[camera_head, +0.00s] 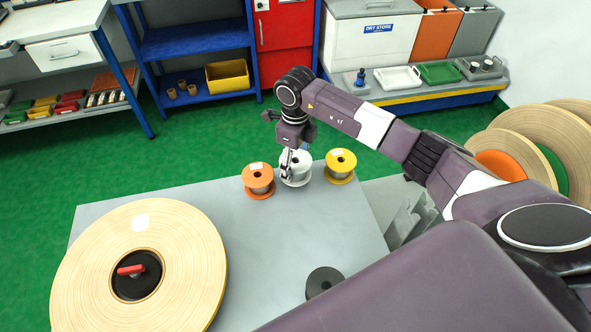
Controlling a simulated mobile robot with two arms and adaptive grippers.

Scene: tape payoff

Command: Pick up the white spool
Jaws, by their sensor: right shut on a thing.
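The white spool (299,176) stands near the far edge of the grey table (255,225), between an orange spool (258,178) and a yellow spool (340,166). My right gripper (287,170) comes down from above and is shut on the white spool. Its fingers cover part of the spool's left side. I cannot tell whether the spool touches the table. My left gripper is not in view.
A large tape roll (185,265) with a red-handled hub lies at the table's left. A black spool (324,282) stands near the front. Blue shelving (200,95) and large rolls (520,150) stand beyond the table. The table's middle is clear.

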